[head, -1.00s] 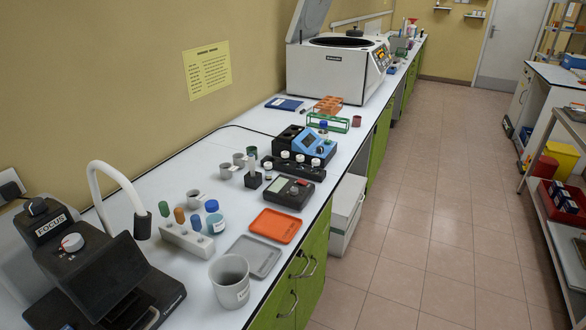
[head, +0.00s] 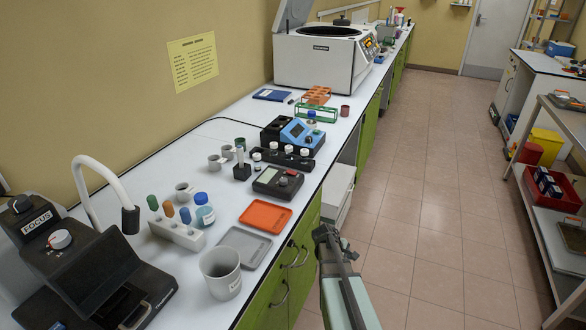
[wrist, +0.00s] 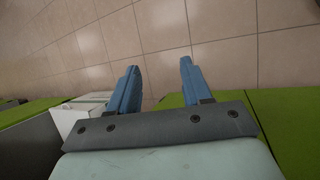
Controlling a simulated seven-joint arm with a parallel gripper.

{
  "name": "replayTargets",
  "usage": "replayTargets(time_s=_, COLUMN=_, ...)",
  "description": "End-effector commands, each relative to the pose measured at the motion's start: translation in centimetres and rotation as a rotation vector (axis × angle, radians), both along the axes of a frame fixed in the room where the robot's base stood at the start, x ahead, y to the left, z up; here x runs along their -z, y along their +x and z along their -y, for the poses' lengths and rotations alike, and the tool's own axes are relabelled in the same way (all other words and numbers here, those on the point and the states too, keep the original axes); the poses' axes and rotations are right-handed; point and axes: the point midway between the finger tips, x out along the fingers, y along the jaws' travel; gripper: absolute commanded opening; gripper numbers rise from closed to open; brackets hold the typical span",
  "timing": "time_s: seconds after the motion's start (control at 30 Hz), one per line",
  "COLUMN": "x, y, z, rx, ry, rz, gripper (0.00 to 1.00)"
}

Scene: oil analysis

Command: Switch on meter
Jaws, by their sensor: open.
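A dark grey meter (head: 278,181) with a pale display and a round knob lies on the white bench, behind the orange tray. I cannot read its display. A blue and black instrument (head: 298,132) with a small screen stands farther back. My gripper (head: 325,236) is beside the bench's front edge, over the aisle, to the right of and nearer than the meter. In the wrist view its two blue fingers (wrist: 158,66) are apart with nothing between them; floor tiles show beyond. The meter is not in the wrist view.
An orange tray (head: 265,216), a grey tray (head: 244,246) and a grey beaker (head: 221,272) stand near the bench's front edge. A vial rack (head: 177,233) and a black microscope-like device (head: 85,265) are at left. The aisle floor (head: 430,190) is clear.

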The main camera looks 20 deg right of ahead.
Motion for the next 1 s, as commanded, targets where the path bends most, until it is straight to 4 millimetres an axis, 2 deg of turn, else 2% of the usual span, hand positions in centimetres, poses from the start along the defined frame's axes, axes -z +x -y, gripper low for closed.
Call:
replayTargets(time_s=0.03, x=-1.6, y=1.4, z=1.4, rx=-0.011, ry=-0.014, rz=0.009, gripper=0.49)
replayTargets(time_s=0.2, x=-6.8, y=4.4, z=4.7, rx=-0.041, ry=-0.039, rz=0.026, gripper=0.49)
replayTargets(time_s=0.3, x=-9.8, y=5.9, z=6.0, rx=-0.047, ry=-0.035, rz=0.041, gripper=0.49)
replayTargets(time_s=0.47, x=-14.6, y=8.2, z=6.9, rx=-0.040, ry=0.005, rz=0.075, gripper=0.49)
replayTargets(time_s=0.57, x=-17.6, y=9.6, z=6.7, rx=-0.033, ry=0.050, rz=0.104, gripper=0.49)
replayTargets(time_s=0.73, x=-22.7, y=11.8, z=5.2, rx=-0.020, ry=0.163, rz=0.160, gripper=0.49)
replayTargets(time_s=0.87, x=-26.9, y=13.5, z=3.0, rx=-0.019, ry=0.275, rz=0.205, gripper=0.49)
replayTargets(time_s=1.0, x=-31.8, y=15.0, z=0.0, rx=-0.031, ry=0.409, rz=0.250, gripper=0.49)
